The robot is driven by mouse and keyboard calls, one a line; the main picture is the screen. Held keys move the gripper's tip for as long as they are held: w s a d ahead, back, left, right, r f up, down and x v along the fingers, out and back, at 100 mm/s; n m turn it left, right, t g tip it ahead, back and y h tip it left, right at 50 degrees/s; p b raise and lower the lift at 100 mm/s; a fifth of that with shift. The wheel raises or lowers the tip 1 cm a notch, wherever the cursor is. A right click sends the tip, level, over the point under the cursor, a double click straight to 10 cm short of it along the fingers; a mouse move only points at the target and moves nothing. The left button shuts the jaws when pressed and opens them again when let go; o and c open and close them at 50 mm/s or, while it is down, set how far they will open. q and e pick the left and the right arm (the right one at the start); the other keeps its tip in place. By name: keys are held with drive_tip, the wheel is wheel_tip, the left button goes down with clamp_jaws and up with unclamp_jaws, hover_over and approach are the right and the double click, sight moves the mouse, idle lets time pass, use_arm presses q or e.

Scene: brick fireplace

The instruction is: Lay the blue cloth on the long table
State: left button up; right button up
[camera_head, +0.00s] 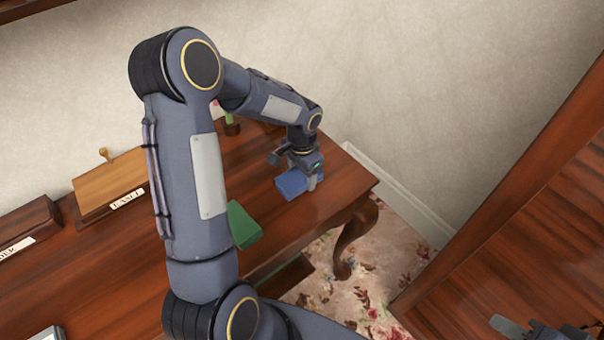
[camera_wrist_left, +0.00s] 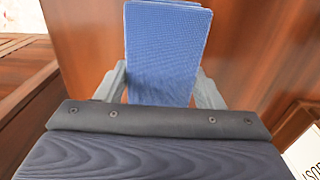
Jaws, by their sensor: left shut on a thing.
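The blue cloth (camera_head: 290,185) is a folded, flat rectangle over the right end of the wooden table (camera_head: 310,222) by the wall. My left gripper (camera_head: 307,178) is shut on it. In the left wrist view the cloth (camera_wrist_left: 165,50) stands out between the two grey fingers. I cannot tell whether the cloth touches the tabletop or hangs just above it. Part of what looks like my right gripper (camera_head: 535,329) shows at the bottom right corner, too cut off to tell its state.
A green folded cloth (camera_head: 243,226) lies nearer on the table. A wooden holder labelled EASEL (camera_head: 110,185), a dark labelled block (camera_head: 30,228) and a small green item in a pot (camera_head: 230,122) stand there too. Another wooden surface (camera_head: 520,240) is at the right, past a floral carpet gap.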

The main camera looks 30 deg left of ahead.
use_arm(q)
drive_tip(key=shift+f, duration=0.25)
drive_tip(key=shift+f, duration=0.1)
drive_tip(key=o, duration=0.9)
